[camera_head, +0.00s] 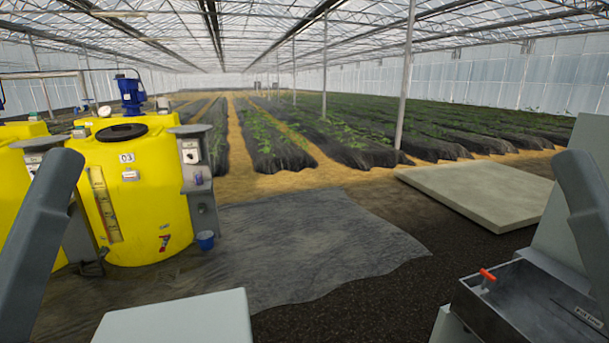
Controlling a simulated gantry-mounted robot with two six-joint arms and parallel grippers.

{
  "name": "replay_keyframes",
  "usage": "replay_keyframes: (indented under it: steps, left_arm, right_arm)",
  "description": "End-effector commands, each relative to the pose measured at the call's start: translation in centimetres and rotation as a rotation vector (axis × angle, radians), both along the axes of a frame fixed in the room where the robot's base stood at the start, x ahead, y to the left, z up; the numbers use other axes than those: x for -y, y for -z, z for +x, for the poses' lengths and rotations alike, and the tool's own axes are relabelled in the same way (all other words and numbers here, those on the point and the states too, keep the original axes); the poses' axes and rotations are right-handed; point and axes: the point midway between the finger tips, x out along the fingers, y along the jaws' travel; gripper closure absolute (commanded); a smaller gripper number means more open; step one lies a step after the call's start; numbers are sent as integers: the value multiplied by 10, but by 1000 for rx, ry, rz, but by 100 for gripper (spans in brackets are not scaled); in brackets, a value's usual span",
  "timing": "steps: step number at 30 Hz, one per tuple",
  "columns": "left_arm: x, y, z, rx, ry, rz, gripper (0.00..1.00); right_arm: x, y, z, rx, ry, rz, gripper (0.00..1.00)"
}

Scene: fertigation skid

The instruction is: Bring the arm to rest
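My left arm (40,240) comes in at the left edge as a dark grey link, in front of the yellow tanks. My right arm (590,205) comes in at the right edge as a similar grey link, above the metal basin. Neither gripper shows in the head view, so I cannot see what either holds.
A yellow tank marked 03 (140,205) stands at left with a blue motor (130,95) behind it. A metal basin (500,310) with a red-handled valve (487,275) is at lower right. Dark sheeting (310,245) covers open floor.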

Motion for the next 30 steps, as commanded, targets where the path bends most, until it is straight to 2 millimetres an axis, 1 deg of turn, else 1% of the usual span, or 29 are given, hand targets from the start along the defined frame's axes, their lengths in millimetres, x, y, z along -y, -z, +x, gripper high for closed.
replay_keyframes:
  steps: [1,2,3,5,6,8,9,11,12,15,18,20,30]
  left_arm:
    - [0,-44,0,0,0,0,18]
    - [0,-58,0,0,0,0,18]
    - [0,-78,0,0,-1,-1,18]
    - [0,-109,0,0,-1,-1,18]
    - [0,-130,0,0,-1,-1,18]
    - [0,-160,0,0,-1,-1,18]
    - [0,-180,0,0,-1,-1,18]
    - [0,-210,0,0,-1,-1,18]
    - [0,-228,0,0,-1,-1,18]
    - [0,-264,0,-1,-1,-1,18]
    - [0,-285,0,-1,-1,-1,18]
    - [0,-290,0,-1,-1,-1,18]
    - [0,-288,0,0,-1,-1,18]
  right_arm:
    - [0,-44,0,0,0,0,50]
    - [0,-58,0,0,0,0,50]
    - [0,-78,0,0,0,0,50]
    - [0,-110,0,0,0,0,50]
    - [0,-130,0,0,0,0,50]
    - [0,-161,0,0,0,0,50]
    - [0,-181,0,0,0,0,50]
    - [0,-210,0,0,0,0,50]
    - [0,-228,0,0,0,0,50]
    - [0,-265,0,0,0,0,50]
    - [0,-286,0,0,0,0,50]
    - [0,-291,0,-1,0,0,50]
    - [0,-288,0,-1,0,0,50]
